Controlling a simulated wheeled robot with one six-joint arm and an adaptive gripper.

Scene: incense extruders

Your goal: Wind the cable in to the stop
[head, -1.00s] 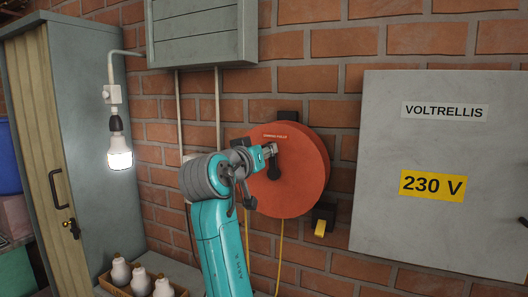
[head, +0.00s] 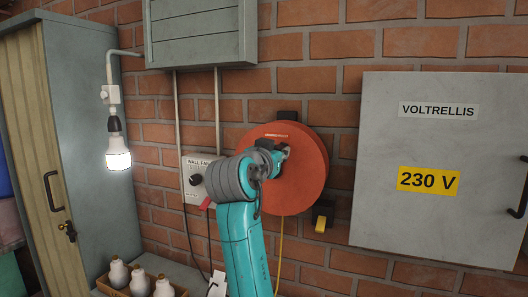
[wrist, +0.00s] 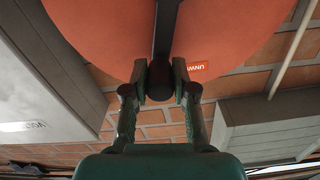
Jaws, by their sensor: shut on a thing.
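The orange-red cable reel (head: 312,165) is mounted on the brick wall in the head view. Its round face also fills the top of the wrist view (wrist: 90,30). A dark crank arm (wrist: 164,30) crosses the face and ends in a dark knob (wrist: 160,86). My gripper (head: 282,154) is at the reel's face, and its two fingers (wrist: 160,82) are shut on the knob from both sides. A yellow cable (head: 280,245) hangs below the reel. My arm hides the reel's lower left and part of the crank.
A yellow-tipped dark fitting (head: 321,222) sits below right of the reel. A grey 230 V cabinet (head: 430,225) stands right. A wall-fan control box (head: 196,176) is behind my arm. A lit bulb (head: 118,158) hangs left, above a box of bulbs (head: 118,292).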

